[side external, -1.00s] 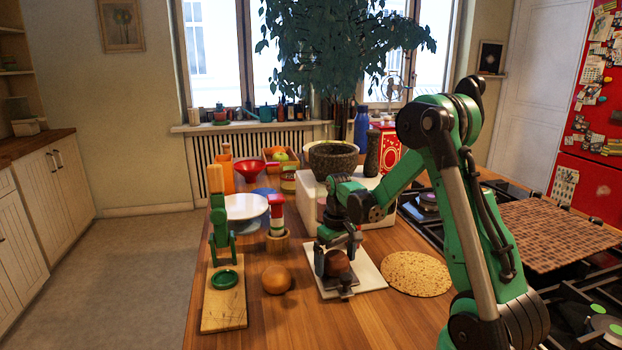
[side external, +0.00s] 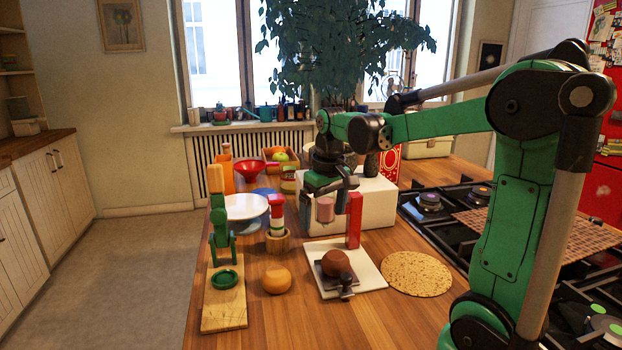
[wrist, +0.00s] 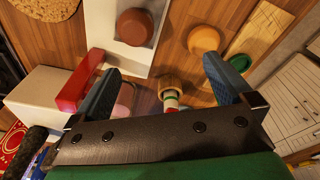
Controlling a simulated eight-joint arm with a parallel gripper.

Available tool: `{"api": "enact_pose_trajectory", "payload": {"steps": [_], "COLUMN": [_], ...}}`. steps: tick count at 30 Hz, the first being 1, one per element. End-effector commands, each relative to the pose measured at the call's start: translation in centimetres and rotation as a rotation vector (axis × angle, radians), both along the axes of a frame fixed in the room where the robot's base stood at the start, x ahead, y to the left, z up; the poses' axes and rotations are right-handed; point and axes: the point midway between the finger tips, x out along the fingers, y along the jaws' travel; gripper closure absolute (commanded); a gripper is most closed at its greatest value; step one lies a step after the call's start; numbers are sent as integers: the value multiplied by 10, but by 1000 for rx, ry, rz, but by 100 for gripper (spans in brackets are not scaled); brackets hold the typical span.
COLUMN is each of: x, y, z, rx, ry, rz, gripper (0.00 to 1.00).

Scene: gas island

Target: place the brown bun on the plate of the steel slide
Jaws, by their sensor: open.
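The brown bun (side external: 336,262) rests on the dark plate of the steel slide (side external: 328,283), which lies on a white board (side external: 368,271). In the wrist view the bun (wrist: 135,27) shows at the top, beyond my fingertips; the plate under it is hard to make out there. My gripper (side external: 328,199) is open, above and behind the bun and clear of it. In the wrist view my gripper (wrist: 158,68) has its blue fingers wide apart, with no bun between them.
A red post (side external: 354,220) stands on the white board, with a pink cylinder (side external: 325,209) beside it, close to my gripper. An orange bun (side external: 277,280), a flatbread (side external: 416,273) and a wooden board (side external: 224,306) lie nearby. A white block (side external: 378,205) stands behind.

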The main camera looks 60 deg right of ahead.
Motion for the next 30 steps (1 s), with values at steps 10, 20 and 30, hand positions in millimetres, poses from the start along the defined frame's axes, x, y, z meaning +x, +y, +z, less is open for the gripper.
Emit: {"api": "enact_pose_trajectory", "payload": {"steps": [10,20,30], "x": [-14,-23,-23], "y": [131,161,160], "z": [-4,-13,-12], "rx": [-75,-58,-59], "ry": [-386,-511,-508], "rz": [258,320,319], "gripper": [0,0,0]}}
